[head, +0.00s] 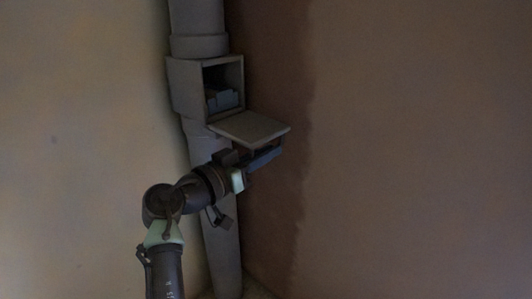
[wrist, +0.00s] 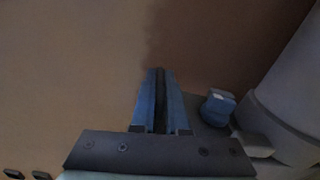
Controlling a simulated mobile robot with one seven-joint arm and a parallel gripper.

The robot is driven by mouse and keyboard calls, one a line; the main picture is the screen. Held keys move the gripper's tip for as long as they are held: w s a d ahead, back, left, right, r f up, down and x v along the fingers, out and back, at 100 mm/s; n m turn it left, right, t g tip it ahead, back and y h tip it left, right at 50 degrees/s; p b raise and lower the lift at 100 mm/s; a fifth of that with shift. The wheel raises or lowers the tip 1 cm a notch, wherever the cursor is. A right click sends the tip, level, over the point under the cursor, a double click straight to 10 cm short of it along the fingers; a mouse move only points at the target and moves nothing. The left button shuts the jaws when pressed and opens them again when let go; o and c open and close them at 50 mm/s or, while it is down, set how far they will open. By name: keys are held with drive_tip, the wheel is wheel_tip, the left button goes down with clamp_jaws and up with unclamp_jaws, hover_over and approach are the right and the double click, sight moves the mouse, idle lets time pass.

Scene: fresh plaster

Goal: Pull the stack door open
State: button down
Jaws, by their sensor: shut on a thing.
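The stack door (head: 250,127) is a grey square flap on a box (head: 184,92) set in the grey stack pipe (head: 199,20). It is swung down from the bottom edge of the opening and lies about level, so the box stands open. My gripper (head: 272,154) is just below the door's outer part, shut on its handle, which is mostly hidden. In the wrist view the blue fingers (wrist: 161,78) are close together with a dark strip between them.
Blue-grey blocks (head: 221,98) lie inside the open box. The pipe (wrist: 294,92) stands close on the right in the wrist view. A pale wall (head: 80,140) is at left and a brown plaster wall (head: 420,140) at right; the space before the right wall is clear.

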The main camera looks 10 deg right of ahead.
drive_tip(key=shift+s+d+r+n+p, duration=0.15)
drive_tip(key=shift+r+n+p, duration=0.5)
drive_tip(key=shift+p, duration=0.55)
drive_tip(key=shift+s+r+n+p, duration=0.1)
drive_tip(key=shift+r+n+p, duration=0.25)
drive_tip(key=shift+p, duration=0.2)
drive_tip(key=c, duration=0.9)
unclamp_jaws()
